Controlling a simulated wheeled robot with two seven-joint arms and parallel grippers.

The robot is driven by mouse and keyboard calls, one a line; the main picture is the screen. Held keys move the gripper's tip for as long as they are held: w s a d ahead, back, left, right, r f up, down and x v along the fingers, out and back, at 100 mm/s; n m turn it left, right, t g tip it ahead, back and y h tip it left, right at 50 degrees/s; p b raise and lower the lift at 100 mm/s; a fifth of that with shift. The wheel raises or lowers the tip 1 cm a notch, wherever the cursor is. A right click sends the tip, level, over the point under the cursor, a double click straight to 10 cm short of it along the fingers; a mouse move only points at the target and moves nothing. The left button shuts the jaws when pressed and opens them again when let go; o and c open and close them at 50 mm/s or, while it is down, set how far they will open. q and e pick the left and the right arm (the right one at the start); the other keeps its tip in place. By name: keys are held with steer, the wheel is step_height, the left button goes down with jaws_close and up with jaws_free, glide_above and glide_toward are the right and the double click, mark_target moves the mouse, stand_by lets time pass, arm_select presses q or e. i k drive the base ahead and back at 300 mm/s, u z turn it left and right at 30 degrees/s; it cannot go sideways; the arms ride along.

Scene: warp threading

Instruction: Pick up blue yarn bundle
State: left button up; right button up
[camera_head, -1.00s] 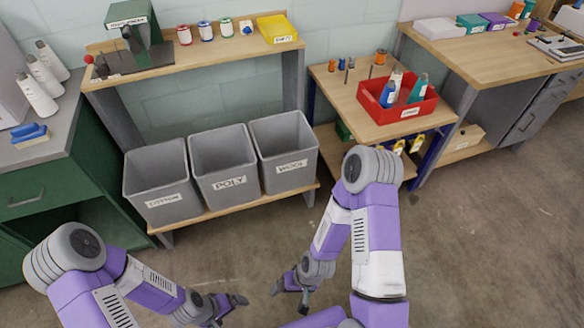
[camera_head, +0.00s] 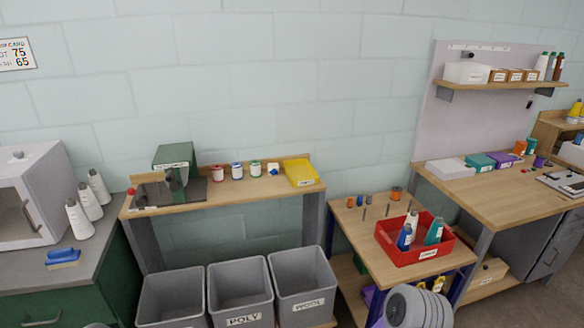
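Two blue yarn-like things show, and I cannot tell which one is the blue yarn bundle. A blue cone with a pale top (camera_head: 404,238) leans inside the red bin (camera_head: 428,257) on the small wooden cart, beside a teal cone (camera_head: 434,231). Neither of my grippers is in view. Only a grey joint of my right arm shows at the bottom edge, in front of the cart.
Three grey bins stand below the shelf table; the middle one (camera_head: 240,293) reads POLY. A green device (camera_head: 174,164) and a yellow tray (camera_head: 300,173) are on that table. The workbench (camera_head: 490,203) stands right.

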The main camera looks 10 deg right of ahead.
mark_target(273, 169)
steer(key=z, duration=0.9)
steer(key=i, duration=1.4)
steer(key=u, duration=0.5)
